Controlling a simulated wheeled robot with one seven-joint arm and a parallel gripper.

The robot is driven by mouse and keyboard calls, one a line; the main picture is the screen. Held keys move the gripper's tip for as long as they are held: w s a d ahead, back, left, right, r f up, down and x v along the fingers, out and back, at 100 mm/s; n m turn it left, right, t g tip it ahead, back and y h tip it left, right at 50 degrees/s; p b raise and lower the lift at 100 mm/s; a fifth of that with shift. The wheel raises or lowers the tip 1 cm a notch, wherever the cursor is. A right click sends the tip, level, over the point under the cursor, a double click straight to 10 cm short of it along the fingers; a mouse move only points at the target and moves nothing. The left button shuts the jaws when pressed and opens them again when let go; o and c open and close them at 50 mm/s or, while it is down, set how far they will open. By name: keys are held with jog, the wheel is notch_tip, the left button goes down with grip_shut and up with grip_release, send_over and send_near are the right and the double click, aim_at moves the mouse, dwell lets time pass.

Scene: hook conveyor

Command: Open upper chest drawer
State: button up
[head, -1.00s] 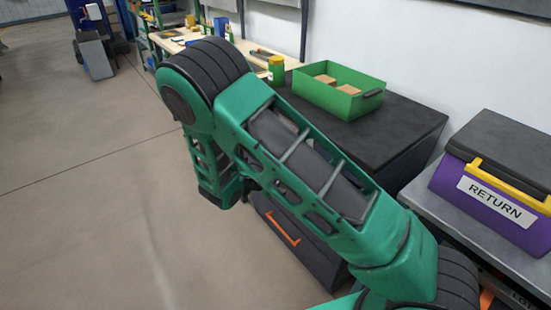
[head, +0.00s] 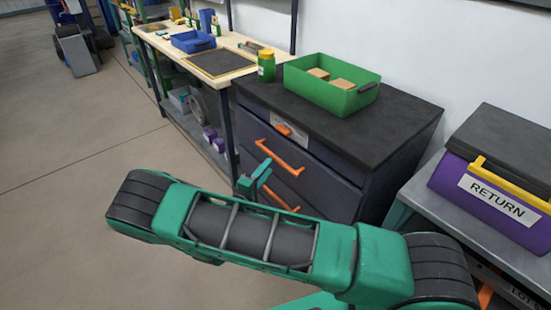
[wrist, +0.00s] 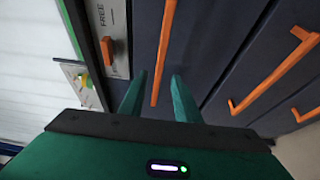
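The dark chest (head: 330,185) stands against the wall with its drawers shut. The upper drawer's orange handle (head: 280,157) is a long bar below a small plate. In the wrist view this handle (wrist: 163,55) runs between the fingertips of my gripper (wrist: 158,76). My gripper is open, one green finger on each side of the bar's line; I cannot tell whether they touch it. In the head view my gripper (head: 256,180) is in front of the chest, close to the handle, partly hidden by my arm.
The plate marked FREE (wrist: 120,30) carries an orange slider (wrist: 108,50). A lower orange handle (wrist: 270,75) is nearby. A green bin (head: 335,88) with boxes sits on the chest top. A purple RETURN box (head: 495,195) is at right, a workbench (head: 160,45) behind. Open floor lies left.

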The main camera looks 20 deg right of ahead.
aim_at(275, 156)
jog(key=x, duration=0.7)
jog(key=shift+w+d, duration=0.2)
jog(key=shift+w, duration=0.05)
grip_shut()
